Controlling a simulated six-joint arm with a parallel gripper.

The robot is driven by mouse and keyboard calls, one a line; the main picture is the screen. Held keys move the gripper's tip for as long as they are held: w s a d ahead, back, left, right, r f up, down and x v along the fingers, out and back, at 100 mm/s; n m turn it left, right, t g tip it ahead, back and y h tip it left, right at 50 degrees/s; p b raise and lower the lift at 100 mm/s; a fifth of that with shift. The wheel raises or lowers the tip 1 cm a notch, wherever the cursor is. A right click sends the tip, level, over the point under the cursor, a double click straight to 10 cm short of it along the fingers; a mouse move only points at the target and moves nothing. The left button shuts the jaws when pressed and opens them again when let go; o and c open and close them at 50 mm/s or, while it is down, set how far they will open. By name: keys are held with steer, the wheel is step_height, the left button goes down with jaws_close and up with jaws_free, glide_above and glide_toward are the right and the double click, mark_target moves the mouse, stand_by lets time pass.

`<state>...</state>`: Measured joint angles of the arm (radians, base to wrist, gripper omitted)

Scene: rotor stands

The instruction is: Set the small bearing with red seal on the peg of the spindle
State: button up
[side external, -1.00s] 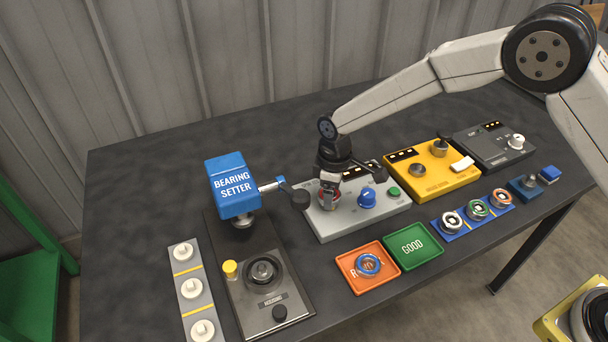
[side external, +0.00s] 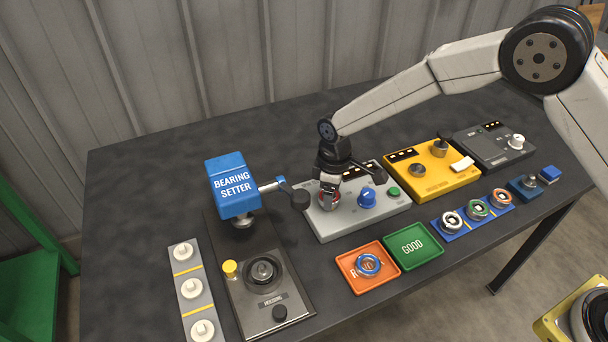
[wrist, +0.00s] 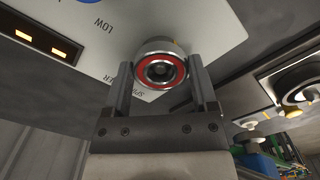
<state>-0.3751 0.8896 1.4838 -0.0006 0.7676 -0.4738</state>
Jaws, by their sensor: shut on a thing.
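My gripper (side external: 331,186) is over the left end of the grey control box. In the wrist view my gripper (wrist: 162,88) is shut on the small bearing with red seal (wrist: 143,81), a metal ring with a red band around a dark centre. The bearing (side external: 327,201) shows partly between the fingers in the side view. The grey box (side external: 325,227), partly lettered "SPIN" in the wrist view, is the likely spindle unit. Its peg is hidden by the gripper and bearing; I cannot tell whether the bearing is around it or above it.
A blue knob (side external: 366,197) and green button (side external: 393,192) stand right of my gripper. The blue bearing setter (side external: 232,185) has a lever reaching close on the left. An orange tray (side external: 348,277) with a blue-ringed bearing and a green "GOOD" tray (side external: 414,261) lie in front.

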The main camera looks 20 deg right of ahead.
stand_by(0.3)
steer(key=o, duration=1.2)
steer(key=shift+o, duration=0.2)
steer(key=shift+r, duration=0.15)
steer(key=shift+r, duration=3.85)
steer(key=shift+s+d+r, duration=0.15)
steer(key=shift+d, duration=0.3)
steer(key=s+d+r+m+t, duration=0.1)
steer(key=s+d+m, duration=0.8)
steer(key=s+d, duration=0.9)
steer(key=shift+s+d+r+m+t, duration=0.15)
steer(key=shift+s+r+m+t, duration=0.25)
steer(key=shift+s+t, duration=0.6)
